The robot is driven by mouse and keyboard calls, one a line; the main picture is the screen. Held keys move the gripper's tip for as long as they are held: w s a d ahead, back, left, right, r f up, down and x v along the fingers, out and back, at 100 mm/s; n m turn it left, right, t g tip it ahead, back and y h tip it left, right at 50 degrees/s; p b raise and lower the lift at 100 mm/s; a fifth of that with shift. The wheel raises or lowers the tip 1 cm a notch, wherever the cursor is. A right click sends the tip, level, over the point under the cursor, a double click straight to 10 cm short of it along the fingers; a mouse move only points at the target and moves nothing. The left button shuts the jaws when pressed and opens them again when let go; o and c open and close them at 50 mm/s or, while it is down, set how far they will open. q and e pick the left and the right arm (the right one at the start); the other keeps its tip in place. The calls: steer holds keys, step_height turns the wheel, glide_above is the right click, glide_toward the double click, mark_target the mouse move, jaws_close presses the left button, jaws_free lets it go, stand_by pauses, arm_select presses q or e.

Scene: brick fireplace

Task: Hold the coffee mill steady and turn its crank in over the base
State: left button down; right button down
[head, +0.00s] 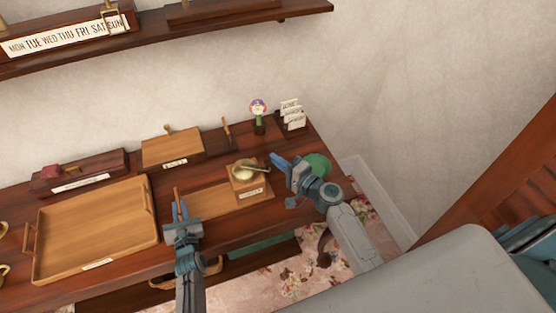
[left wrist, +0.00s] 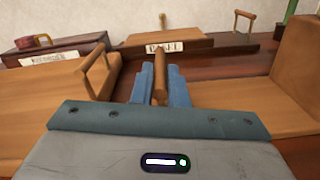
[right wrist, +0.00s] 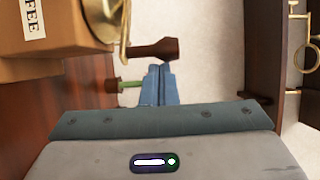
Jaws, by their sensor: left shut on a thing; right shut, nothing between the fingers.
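The wooden coffee mill (head: 242,187) stands upright on the right end of a flat wooden base (head: 212,204), with a brass bowl on top. Its crank (head: 257,168) points right, beyond the mill's side; the dark knob (right wrist: 155,49) shows in the right wrist view. My left gripper (head: 180,211) is shut on an upright wooden handle (left wrist: 160,78) at the base's left end. My right gripper (head: 279,160) is shut and empty close to the crank's outer end. In the right wrist view its fingertips (right wrist: 160,70) lie just below the knob; contact cannot be told.
A large wooden tray (head: 95,235) lies left of my left gripper. A labelled board (head: 172,149) and a dark box (head: 80,173) stand behind. A flower figure (head: 258,112) and a card holder (head: 291,115) are at the back right. A shelf (head: 170,38) hangs above.

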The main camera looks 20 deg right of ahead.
steer(key=shift+s+a, duration=0.1)
steer(key=shift+s+a+m+h, duration=0.15)
steer(key=shift+s+m+h, duration=0.05)
steer(key=shift+m+h, duration=0.2)
steer(key=shift+s+a+m+t+h, duration=0.15)
steer(key=shift+s+m+t+h, duration=0.2)
steer(key=shift+h, duration=0.25)
steer(key=s+a+m+h, duration=0.1)
steer(key=s+a+h, duration=0.1)
steer(key=s+a, duration=0.2)
steer(key=shift+s+a+m+t+h, duration=0.25)
steer(key=shift+a+m+t+h, duration=0.15)
steer(key=shift+a, duration=1.15)
